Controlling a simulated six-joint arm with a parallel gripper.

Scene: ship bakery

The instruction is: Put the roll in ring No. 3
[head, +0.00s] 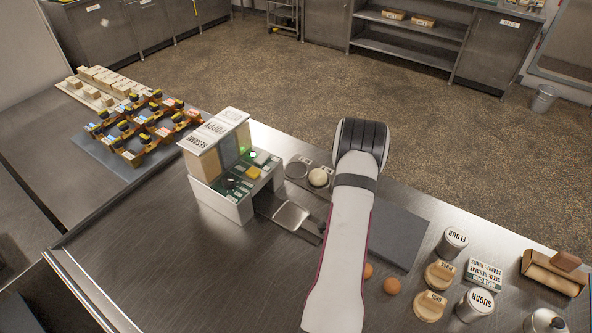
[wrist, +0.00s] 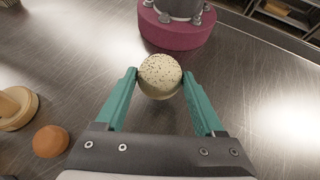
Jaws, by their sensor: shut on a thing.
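In the wrist view, my gripper (wrist: 160,80) is shut on a pale round roll with dark specks (wrist: 160,76), held between the teal fingertips above the steel counter. In the head view my arm hides the gripper and this roll. A flat ring (head: 297,170) lies near the machine, with a small tag behind it. Beside it on the right, another pale round roll (head: 318,177) sits at a second tagged spot. The tag numbers are too small to read, so I cannot tell which ring is No. 3. Any ring behind my arm is hidden.
A machine with a green panel and labelled boxes (head: 222,146) stands left of the rings. Brown balls (head: 391,286), wooden stamps (head: 430,305), and flour (head: 452,242) and sugar (head: 474,304) tins stand at the right. A dark mat (head: 398,236) lies beside my arm. The left-front counter is clear.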

